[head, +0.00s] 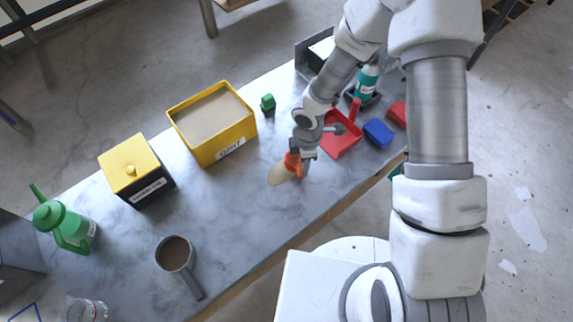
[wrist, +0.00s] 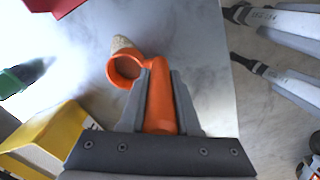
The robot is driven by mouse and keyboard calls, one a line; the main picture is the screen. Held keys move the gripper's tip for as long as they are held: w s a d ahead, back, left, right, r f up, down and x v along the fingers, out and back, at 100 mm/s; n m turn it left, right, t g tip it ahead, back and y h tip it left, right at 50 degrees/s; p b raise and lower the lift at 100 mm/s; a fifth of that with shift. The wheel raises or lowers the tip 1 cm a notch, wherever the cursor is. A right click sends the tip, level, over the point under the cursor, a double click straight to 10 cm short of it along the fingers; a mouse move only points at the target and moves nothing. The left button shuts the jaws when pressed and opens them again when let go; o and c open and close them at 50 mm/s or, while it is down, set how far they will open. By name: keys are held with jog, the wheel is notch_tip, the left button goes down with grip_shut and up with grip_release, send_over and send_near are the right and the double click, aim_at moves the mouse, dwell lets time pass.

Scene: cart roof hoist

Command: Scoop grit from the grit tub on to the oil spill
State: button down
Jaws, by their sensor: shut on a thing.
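My gripper (head: 303,151) is shut on the handle of an orange scoop (head: 292,163), low over the bench. In the wrist view the scoop's round cup (wrist: 125,70) points up and left; I cannot tell whether it holds grit. A tan patch (head: 280,175) lies on the bench by the scoop, and it shows speckled beyond the cup in the wrist view (wrist: 122,43). I cannot tell how much of it is oil spill or grit. The yellow grit tub (head: 209,151), full of tan grit, stands to the left, apart from my gripper.
A green block (head: 268,102) is behind. A red dustpan (head: 342,146), a blue block (head: 379,132) and a teal bottle (head: 367,82) are right.

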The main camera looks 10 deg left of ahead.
notch_tip(320, 180, up, 3)
jog(key=shift+p, duration=1.15)
